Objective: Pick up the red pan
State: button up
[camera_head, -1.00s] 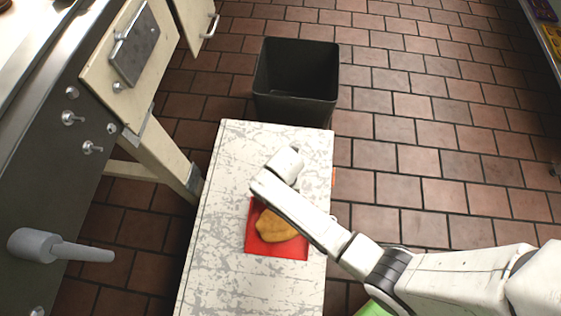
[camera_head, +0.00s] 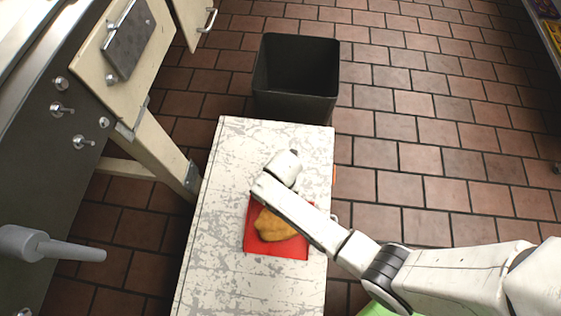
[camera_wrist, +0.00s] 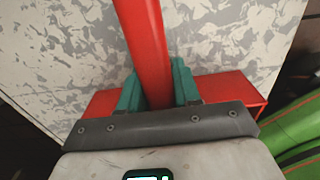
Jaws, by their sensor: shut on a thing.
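The red pan (camera_head: 290,251) is a flat red square on the worn white table, with a yellow-brown piece of food (camera_head: 275,227) on it. My arm crosses over it and hides its right side. In the wrist view the teal fingers of my gripper (camera_wrist: 158,88) are shut on the pan's long red handle (camera_wrist: 142,40). Red parts of the pan body (camera_wrist: 228,88) show on both sides behind the fingers. My fingertips are hidden in the head view. I cannot tell whether the pan is off the table.
The white table (camera_head: 215,270) has bare room in front of and behind the pan. A black open bin (camera_head: 295,105) stands just past its far end. A counter with knobs (camera_head: 60,170) is on the left. Green material (camera_wrist: 290,130) shows at the right in the wrist view. Open tiled floor lies right.

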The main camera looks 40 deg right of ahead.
grip_shut()
